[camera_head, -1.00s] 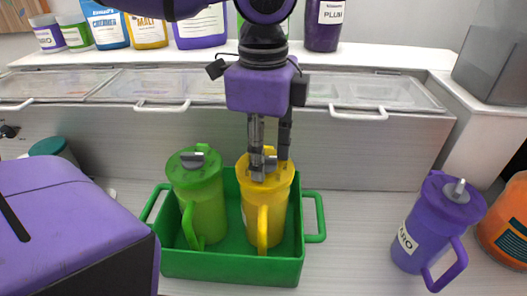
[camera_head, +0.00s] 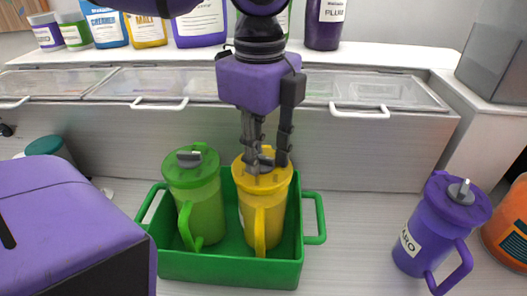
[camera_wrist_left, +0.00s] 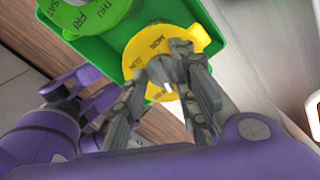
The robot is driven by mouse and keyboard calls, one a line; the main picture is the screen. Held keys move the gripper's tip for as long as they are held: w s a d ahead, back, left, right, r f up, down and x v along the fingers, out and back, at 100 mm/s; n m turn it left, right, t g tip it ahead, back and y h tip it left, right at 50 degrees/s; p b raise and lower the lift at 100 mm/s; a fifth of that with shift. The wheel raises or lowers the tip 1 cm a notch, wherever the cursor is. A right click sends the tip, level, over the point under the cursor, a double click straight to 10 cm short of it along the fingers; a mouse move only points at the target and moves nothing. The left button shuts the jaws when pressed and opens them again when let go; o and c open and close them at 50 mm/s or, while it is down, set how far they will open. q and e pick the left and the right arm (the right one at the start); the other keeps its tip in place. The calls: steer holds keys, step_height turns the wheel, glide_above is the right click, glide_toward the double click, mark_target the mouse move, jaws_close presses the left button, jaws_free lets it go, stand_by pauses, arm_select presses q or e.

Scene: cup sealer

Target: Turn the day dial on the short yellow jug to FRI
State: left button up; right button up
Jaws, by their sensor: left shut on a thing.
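The short yellow jug (camera_head: 262,215) stands upright in the green crate (camera_head: 232,268), its handle facing me. Its yellow day dial (camera_wrist_left: 150,45) shows in the left wrist view with small day labels; MON seems readable at the far side, the others are too small or covered. My left gripper (camera_head: 266,166) comes down from above and is shut on the grey knob (camera_wrist_left: 163,78) on top of the dial. The fingers hide part of the dial, and I cannot tell which day it is set to. My right gripper is not in view.
A green jug (camera_head: 197,210) stands close left of the yellow one; its lid labels THU, FRI and SAT show in the left wrist view. A purple jug (camera_head: 428,235) stands at the right, with an orange container (camera_head: 508,228) beside it. A steel counter unit (camera_head: 380,150) rises behind.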

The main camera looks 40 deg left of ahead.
arm_select(q)
steer(key=m, duration=0.6)
steer(key=shift+a+b, duration=0.2)
steer(key=shift+b, duration=0.2)
jaws_close()
steer(key=o, duration=1)
jaws_free()
step_height(320, 180, up, 12)
